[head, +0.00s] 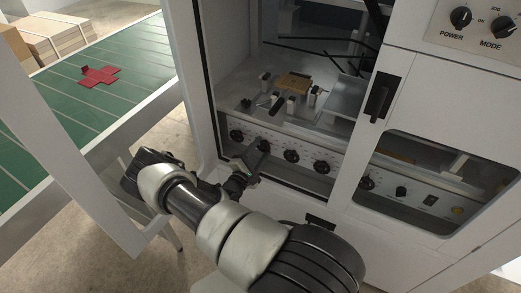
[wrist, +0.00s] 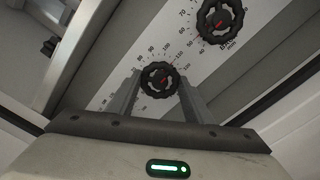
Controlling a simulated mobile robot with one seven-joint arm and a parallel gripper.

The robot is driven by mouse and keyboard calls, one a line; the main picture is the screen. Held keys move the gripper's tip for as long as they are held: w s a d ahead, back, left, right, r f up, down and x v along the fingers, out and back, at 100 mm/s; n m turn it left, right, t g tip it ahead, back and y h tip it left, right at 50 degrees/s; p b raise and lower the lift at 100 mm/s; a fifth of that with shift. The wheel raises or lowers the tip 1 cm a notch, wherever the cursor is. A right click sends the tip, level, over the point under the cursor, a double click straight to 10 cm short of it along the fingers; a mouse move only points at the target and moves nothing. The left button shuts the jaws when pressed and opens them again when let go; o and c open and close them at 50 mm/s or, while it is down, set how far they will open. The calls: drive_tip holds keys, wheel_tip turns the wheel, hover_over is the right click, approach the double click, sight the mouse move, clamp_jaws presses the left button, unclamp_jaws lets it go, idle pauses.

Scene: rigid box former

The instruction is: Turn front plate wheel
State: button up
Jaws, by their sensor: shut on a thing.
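A row of black hand wheels with numbered dials runs along the light panel inside the open machine. One wheel (wrist: 159,78) sits between the two fingers of my gripper (wrist: 157,92) in the wrist view, with a small red pointer at its middle. My gripper is shut on this wheel. In the head view my gripper (head: 250,161) reaches through the open doorway to the panel, at the wheel (head: 263,146) second from the left. Its fingertips are small and partly hidden there. I cannot read which wheel is labelled front plate.
Another wheel (wrist: 220,20) is close by at upper right in the wrist view. More wheels (head: 291,155) continue rightward. The door frame post (head: 350,170) and windowed cabinet (head: 440,165) stand right of my arm. A green table (head: 60,125) with a red cross-shaped blank (head: 100,76) is at left.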

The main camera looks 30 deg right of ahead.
drive_tip(key=o, duration=1)
drive_tip(key=shift+o, duration=0.2)
drive_tip(key=v, duration=1.7)
drive_tip(key=shift+s+a+p, duration=0.15)
drive_tip(key=shift+a+p, duration=0.05)
drive_tip(key=shift+p, duration=0.15)
